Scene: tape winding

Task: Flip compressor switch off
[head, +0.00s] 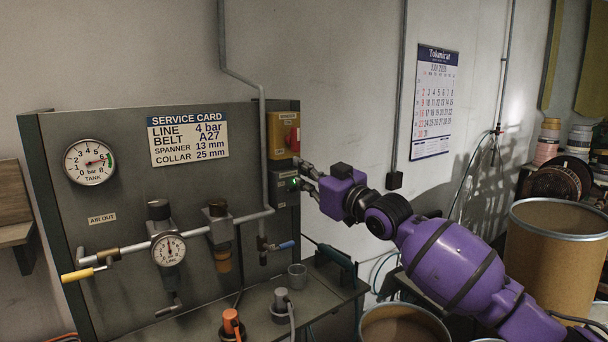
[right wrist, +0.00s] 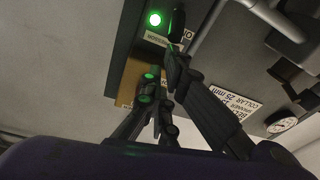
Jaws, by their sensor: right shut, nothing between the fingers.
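The dark switch box (head: 283,187) is on the right edge of the green panel, below a yellow box. Its lamp glows green in the right wrist view (right wrist: 155,19). A dark lever-like part (right wrist: 176,22) shows beside the lamp; its exact position is hard to tell. The small label (right wrist: 163,41) is too small to read surely. My right gripper (head: 302,175) is shut and empty, with its fingers pointing left at the switch box. In the right wrist view its fingers (right wrist: 164,82) are close to the lever; contact cannot be told. My left gripper is not in view.
The yellow box (head: 277,136) with a red knob (head: 293,138) is just above. A grey pipe (head: 262,130) runs left of the boxes. Gauges and a service card (head: 188,138) are on the panel. A bench (head: 335,292) and a brown drum (head: 552,250) stand below and right.

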